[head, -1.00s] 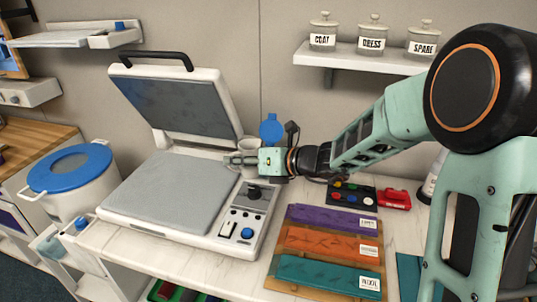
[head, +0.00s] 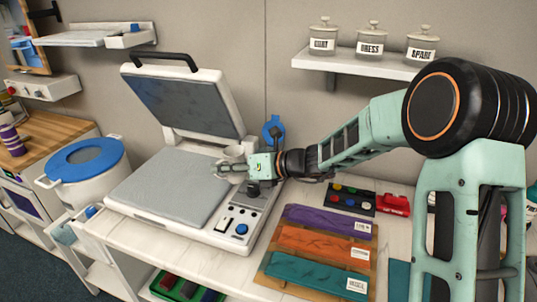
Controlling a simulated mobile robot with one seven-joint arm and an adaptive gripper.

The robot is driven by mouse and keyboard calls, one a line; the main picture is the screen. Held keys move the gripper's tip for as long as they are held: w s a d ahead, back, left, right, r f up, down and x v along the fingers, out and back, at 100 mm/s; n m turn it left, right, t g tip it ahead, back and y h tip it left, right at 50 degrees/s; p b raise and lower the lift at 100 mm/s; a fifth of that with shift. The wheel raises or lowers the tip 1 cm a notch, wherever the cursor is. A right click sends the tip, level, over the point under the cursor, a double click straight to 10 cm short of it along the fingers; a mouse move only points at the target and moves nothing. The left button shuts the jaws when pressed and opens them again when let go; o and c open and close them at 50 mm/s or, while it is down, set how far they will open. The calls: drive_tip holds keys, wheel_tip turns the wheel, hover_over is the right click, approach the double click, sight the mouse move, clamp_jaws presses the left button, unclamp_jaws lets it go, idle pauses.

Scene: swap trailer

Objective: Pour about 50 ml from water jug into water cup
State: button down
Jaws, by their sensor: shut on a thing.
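My gripper (head: 232,168) is shut on a small white vessel (head: 233,152), which looks like the water jug. It holds the vessel over the right side of the open press, near the back of the grey plate. The fingers hide part of the vessel, and its contents cannot be seen. I cannot pick out the water cup for sure. A purple and white striped cup-like thing (head: 11,139) stands on the wooden counter at the far left.
The open press (head: 170,195) fills the middle of the white bench. A white bin with a blue lid (head: 85,165) stands left of it. Purple, orange and teal panels (head: 318,245) lie at right. A shelf with labelled jars (head: 352,62) hangs behind.

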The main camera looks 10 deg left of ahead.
sight(225, 150)
drive_tip(key=shift+r, duration=0.15)
drive_tip(key=w+d+r+m+y+p, duration=0.1)
drive_tip(key=p, duration=0.1)
drive_tip(key=w+d+r+m+g+y+p, duration=0.1)
drive_tip(key=w, duration=0.1)
drive_tip(key=shift+r+m+p, duration=0.15)
drive_tip(key=shift+m+p, duration=0.15)
drive_tip(key=shift+p, duration=0.1)
drive_tip(key=shift+w+d+f, duration=0.15)
drive_tip(key=shift+w+f, duration=0.05)
drive_tip(key=shift+w+d+f+m+y+b, duration=0.1)
drive_tip(key=shift+w+d+m+y+b, duration=0.3)
drive_tip(key=shift+w+m, duration=0.25)
drive_tip(key=shift+w+d+f+m+y+b, duration=0.1)
drive_tip(key=shift+w+d+m+y+b, duration=0.25)
drive_tip(key=shift+w+m+b, duration=0.2)
drive_tip(key=shift+w+d+r+m+y, duration=0.3)
drive_tip(key=shift+w+r+m+y, duration=0.1)
drive_tip(key=shift+r+m, duration=0.2)
drive_tip(key=shift+w+d+r+m+y, duration=0.25)
drive_tip(key=shift+w+r+m+y, duration=0.15)
drive_tip(key=shift+m, duration=0.3)
drive_tip(key=shift+w+r+b, duration=0.1)
drive_tip(key=shift+r+b, duration=0.1)
drive_tip(key=shift+b, duration=0.1)
drive_tip(key=shift+w+d+r+m, duration=0.15)
drive_tip(key=shift+m, duration=0.25)
drive_tip(key=shift+w+d+r+m+y, duration=0.15)
drive_tip(key=shift+w+r+m+y, duration=0.05)
drive_tip(key=shift+m+y, duration=0.2)
